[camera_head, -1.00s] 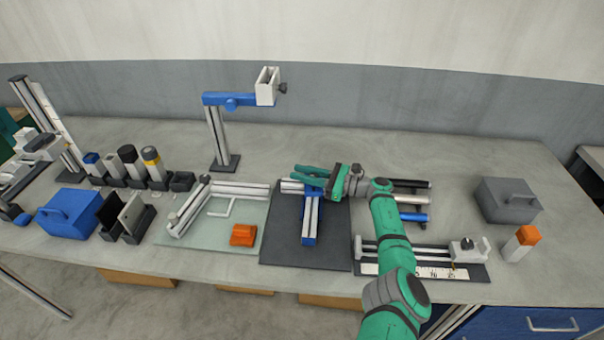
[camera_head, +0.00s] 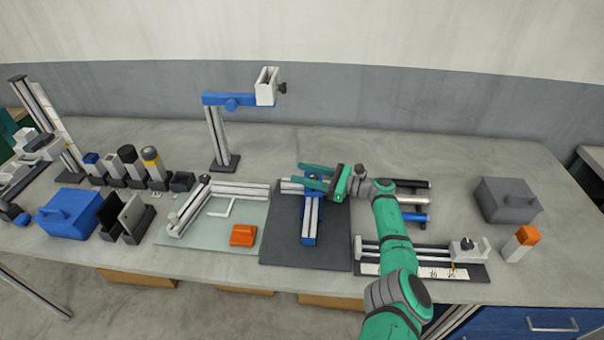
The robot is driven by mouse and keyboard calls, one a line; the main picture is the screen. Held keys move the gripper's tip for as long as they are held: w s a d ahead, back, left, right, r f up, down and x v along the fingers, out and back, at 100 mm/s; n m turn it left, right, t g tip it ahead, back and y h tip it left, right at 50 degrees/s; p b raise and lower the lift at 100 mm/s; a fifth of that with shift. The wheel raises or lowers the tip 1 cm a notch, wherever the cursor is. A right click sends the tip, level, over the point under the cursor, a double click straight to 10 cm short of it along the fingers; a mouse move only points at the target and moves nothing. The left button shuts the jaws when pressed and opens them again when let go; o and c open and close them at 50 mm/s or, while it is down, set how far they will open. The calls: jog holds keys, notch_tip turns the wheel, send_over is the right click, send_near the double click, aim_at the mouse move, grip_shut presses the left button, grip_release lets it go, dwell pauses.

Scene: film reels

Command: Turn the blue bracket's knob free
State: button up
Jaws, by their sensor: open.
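On the dark mat (camera_head: 282,250), an aluminium profile with blue parts (camera_head: 309,238) lies lengthwise and meets a crosswise profile (camera_head: 287,188) at its far end. Blue shows at that joint, but my gripper covers much of it, and I cannot make out a knob there. My gripper (camera_head: 301,174) is open, its two green fingers pointing left over the joint. I see nothing between the fingers. Whether they touch the joint I cannot tell.
A pale green mat (camera_head: 250,213) with a profile frame and an orange block (camera_head: 243,235) lies left. Several rods (camera_head: 415,199) lie right of my arm. A ruler fixture (camera_head: 440,268) is near the front edge. A grey box (camera_head: 508,200) stands right.

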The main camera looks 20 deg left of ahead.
jog(key=d, duration=1)
jog(key=shift+w, duration=0.2)
